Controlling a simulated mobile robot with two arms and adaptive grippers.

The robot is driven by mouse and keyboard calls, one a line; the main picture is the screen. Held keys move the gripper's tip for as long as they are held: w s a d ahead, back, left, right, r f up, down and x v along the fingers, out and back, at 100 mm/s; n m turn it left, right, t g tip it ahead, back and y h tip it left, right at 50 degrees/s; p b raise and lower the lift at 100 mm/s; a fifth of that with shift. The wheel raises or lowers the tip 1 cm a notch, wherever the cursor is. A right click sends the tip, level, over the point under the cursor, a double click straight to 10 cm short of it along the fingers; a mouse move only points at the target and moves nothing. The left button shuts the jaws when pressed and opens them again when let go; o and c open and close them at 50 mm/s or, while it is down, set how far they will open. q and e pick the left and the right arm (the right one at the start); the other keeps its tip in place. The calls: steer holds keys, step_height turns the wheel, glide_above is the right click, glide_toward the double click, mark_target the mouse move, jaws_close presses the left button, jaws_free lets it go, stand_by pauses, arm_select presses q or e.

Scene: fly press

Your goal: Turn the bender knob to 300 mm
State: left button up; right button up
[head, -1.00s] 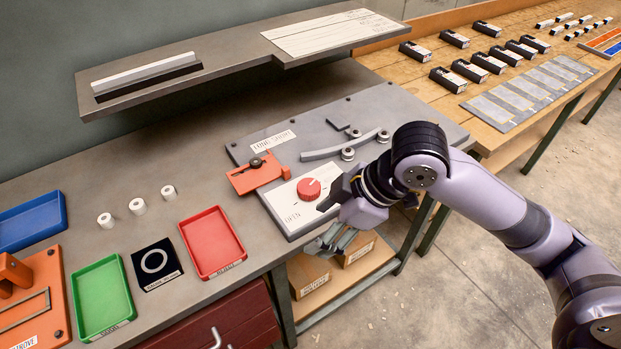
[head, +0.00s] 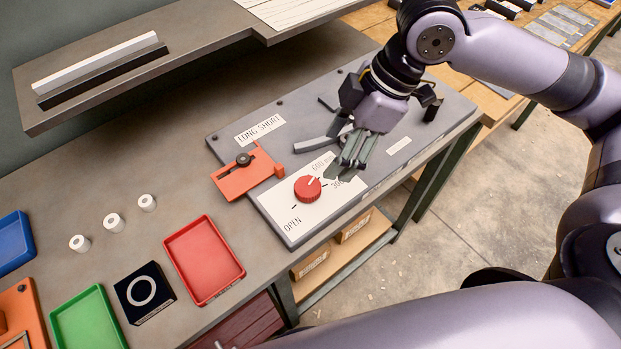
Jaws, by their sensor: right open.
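The red bender knob (head: 307,188) sits on a white dial plate (head: 291,213) on the grey bender board (head: 405,142). The dial reads OPEN at lower left, what looks like 600 mm above, and 300 at right, partly covered by my gripper. The knob's pale mark points up and right, roughly toward the 600 label. My right gripper (head: 350,164) is open and empty, just right of and above the knob, apart from it, fingers pointing down toward the board. My left gripper is not in view.
An orange stop block (head: 247,176) lies left of the knob beside the LONG SHORT label (head: 259,129). A curved grey bar (head: 318,145) lies behind my gripper. Red (head: 205,259) and green (head: 88,321) trays and white rings (head: 113,223) stand left. A shelf (head: 200,62) overhangs the back.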

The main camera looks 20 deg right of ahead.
mark_target(308, 186)
steer(key=x, duration=1)
steer(key=shift+w+a+f, duration=0.1)
steer(key=shift+w, duration=0.1)
steer(key=shift+w+a+f, duration=0.15)
steer(key=shift+a+f, duration=0.1)
steer(key=shift+f, duration=0.4)
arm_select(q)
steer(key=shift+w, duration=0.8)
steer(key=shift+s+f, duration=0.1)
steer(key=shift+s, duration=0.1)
arm_select(e)
steer(key=shift+c, duration=0.3)
